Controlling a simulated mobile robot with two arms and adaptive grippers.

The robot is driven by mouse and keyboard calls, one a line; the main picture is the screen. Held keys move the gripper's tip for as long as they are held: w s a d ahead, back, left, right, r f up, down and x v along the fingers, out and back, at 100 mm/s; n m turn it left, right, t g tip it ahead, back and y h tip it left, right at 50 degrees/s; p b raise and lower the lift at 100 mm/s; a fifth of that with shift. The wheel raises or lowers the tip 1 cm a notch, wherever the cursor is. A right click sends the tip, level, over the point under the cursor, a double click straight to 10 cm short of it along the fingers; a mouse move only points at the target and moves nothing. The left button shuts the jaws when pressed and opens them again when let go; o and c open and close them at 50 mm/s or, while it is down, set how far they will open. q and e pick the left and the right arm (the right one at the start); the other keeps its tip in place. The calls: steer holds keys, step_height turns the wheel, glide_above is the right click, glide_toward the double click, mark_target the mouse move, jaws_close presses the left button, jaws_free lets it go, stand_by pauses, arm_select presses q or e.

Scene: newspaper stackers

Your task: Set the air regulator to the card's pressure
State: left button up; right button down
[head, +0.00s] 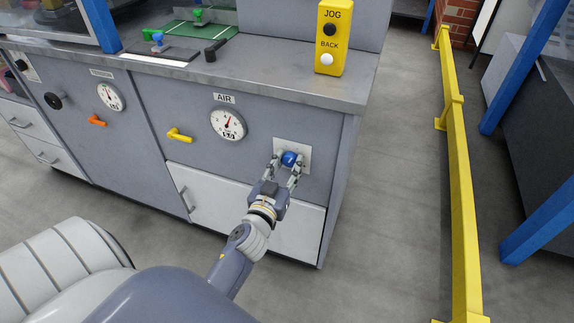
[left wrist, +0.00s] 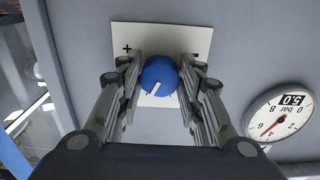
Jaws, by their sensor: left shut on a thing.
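The round blue regulator knob (head: 289,158) sits on a pale square plate (head: 305,168) on the grey cabinet front. My left gripper (head: 287,163) is shut on the knob, one finger on each side. In the left wrist view, the knob (left wrist: 160,78) has a white pointer line, and its plate (left wrist: 125,35) has a plus mark at left and a minus at right. The AIR gauge (head: 228,123) is left of the knob; its red needle points up and slightly right. My right gripper is not in view.
A yellow lever (head: 180,135) and an orange lever (head: 97,121) stick out of the cabinet left of the gauge. A yellow JOG/BACK button box (head: 330,40) stands on the worktop above. A yellow rail (head: 455,150) runs along the right, with clear floor before it.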

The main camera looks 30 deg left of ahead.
arm_select(q)
steer(key=shift+m, duration=0.4)
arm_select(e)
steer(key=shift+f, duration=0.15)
arm_select(q)
steer(key=shift+m, duration=0.3)
steer(key=m, duration=0.2)
steer(key=shift+r+m+p, duration=0.1)
steer(key=shift+m+p, duration=0.2)
steer(key=shift+p, duration=0.1)
steer(key=shift+m, duration=0.8)
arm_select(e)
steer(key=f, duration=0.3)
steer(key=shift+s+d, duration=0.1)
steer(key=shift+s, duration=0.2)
arm_select(q)
steer(key=shift+m, duration=0.3)
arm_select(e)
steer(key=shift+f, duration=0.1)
arm_select(q)
steer(key=o, duration=1.1)
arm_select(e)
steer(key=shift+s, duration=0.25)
